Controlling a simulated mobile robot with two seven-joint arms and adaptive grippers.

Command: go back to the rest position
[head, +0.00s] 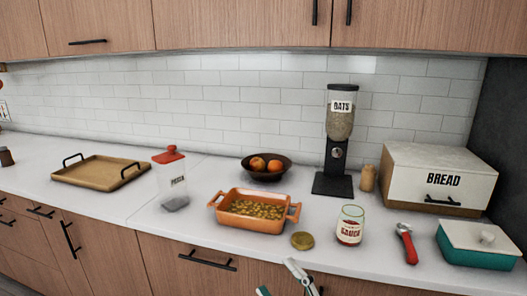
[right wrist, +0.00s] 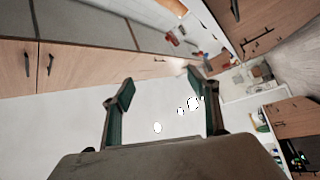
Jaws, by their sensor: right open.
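My right gripper (head: 284,283) shows at the bottom edge of the head view, in front of the counter's front edge and below the countertop. In the right wrist view its two green-padded fingers (right wrist: 162,94) stand wide apart. Nothing is between them; the pale floor and the cabinet fronts show beyond. The rest of the right arm is cut off by the frame in the head view. My left gripper is in neither view.
The white counter (head: 110,205) holds an orange dish (head: 250,222), a sauce jar (head: 350,226), a round lid (head: 303,240), a red-handled opener (head: 406,243), a teal lidded dish (head: 478,258) and a pasta container (head: 171,182). Wooden cabinet fronts (head: 110,250) stand below.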

